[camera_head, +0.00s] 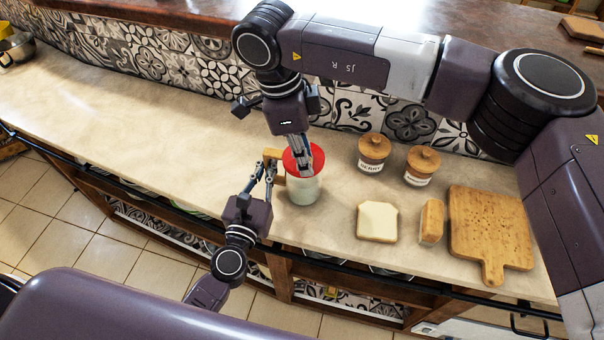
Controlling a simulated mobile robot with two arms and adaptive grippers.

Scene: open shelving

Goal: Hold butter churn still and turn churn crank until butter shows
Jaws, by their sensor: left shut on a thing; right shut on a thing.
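The butter churn (304,191) stands upright on the counter, a jar with a red lid (291,161) and whitish contents. I cannot tell whether butter shows inside. A tan wooden handle (273,155) is on its left side. My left gripper (268,170) comes from the lower left and is shut on this handle. My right gripper (303,155) reaches down from above and is shut at the top of the red lid. The crank is hidden by its fingers, so I cannot see how it is turned.
Two lidded jars (373,151) (422,165) stand right of the churn. The counter (150,120) left of the churn is clear.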

